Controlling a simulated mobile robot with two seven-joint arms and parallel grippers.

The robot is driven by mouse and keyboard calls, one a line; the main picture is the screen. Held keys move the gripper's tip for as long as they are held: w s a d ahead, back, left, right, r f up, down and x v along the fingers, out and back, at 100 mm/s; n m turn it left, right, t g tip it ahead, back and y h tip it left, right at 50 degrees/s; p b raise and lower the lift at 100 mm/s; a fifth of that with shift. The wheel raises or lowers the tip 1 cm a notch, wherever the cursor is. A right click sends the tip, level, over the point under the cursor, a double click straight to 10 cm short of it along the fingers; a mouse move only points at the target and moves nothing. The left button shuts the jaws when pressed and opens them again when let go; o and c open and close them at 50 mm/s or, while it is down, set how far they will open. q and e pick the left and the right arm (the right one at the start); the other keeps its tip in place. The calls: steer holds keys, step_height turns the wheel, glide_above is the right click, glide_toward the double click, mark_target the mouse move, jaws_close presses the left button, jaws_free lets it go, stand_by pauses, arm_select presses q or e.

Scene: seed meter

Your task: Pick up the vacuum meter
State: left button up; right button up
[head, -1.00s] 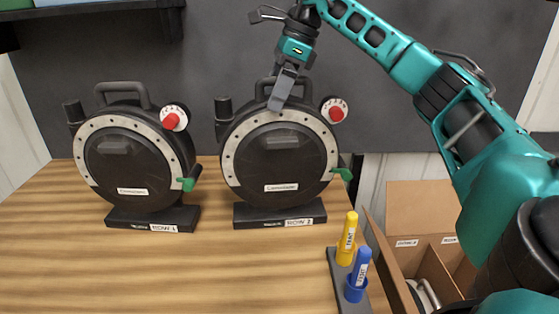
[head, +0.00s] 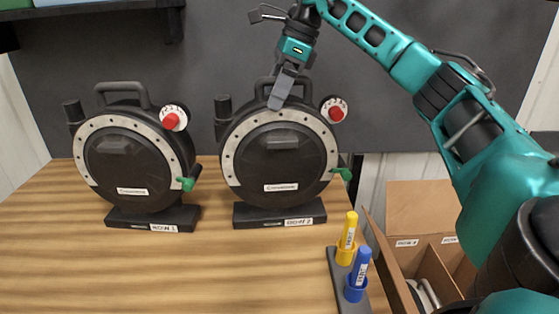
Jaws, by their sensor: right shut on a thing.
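Two black round meters stand upright on dark bases on the wooden table. The left meter (head: 122,163) and the right meter (head: 265,160) each have a top handle, a red knob and a green lever. My right gripper (head: 282,93) is at the top handle (head: 264,82) of the right meter, pointing down, and is shut on that handle. The fingers hide part of the handle. The right meter's base appears to rest on the table. My left gripper is not in view.
A yellow marker (head: 347,235) and a blue marker (head: 359,270) stand in a grey holder at the table's right edge. A divided cardboard box (head: 420,210) is to the right. The table's front left is clear.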

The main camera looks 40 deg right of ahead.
steer(key=shift+w+r, duration=0.1)
steer(key=shift+r, duration=0.1)
steer(key=shift+c, duration=1.2)
steer(key=shift+r, duration=0.1)
step_height(320, 180, up, 10)
steer(key=shift+f, duration=0.1)
